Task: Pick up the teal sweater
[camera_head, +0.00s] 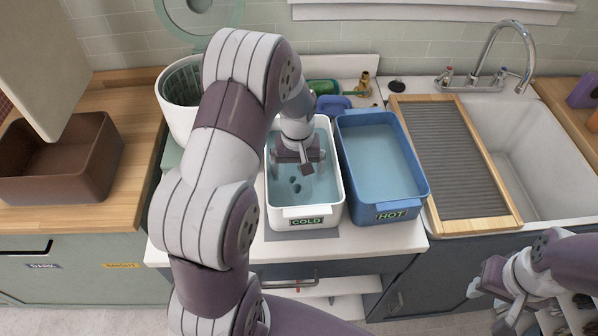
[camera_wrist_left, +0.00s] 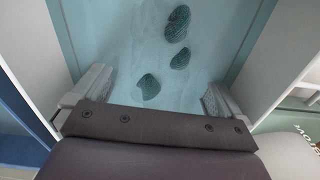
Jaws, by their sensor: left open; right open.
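The white tub marked COLD (camera_head: 304,214) holds bluish water. Several ribbed dark teal patches of what looks like the teal sweater (camera_wrist_left: 178,60) break the water's surface in the left wrist view; small dark patches also show in the head view (camera_head: 295,189). The rest of it is under the water and hard to make out. My left gripper (camera_wrist_left: 155,92) is open above the tub, its jaws apart on either side of the nearest patch in the left wrist view. Nothing is between its fingers. My right gripper (camera_head: 500,290) is open at the lower right, away from the tubs.
The blue HOT tub (camera_head: 415,195) stands close to the right of the white tub. A washboard (camera_head: 450,165) lies over part of the sink (camera_head: 545,160). A white round bin (camera_head: 175,115) stands behind left, and a brown box (camera_head: 60,165) is on the left counter.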

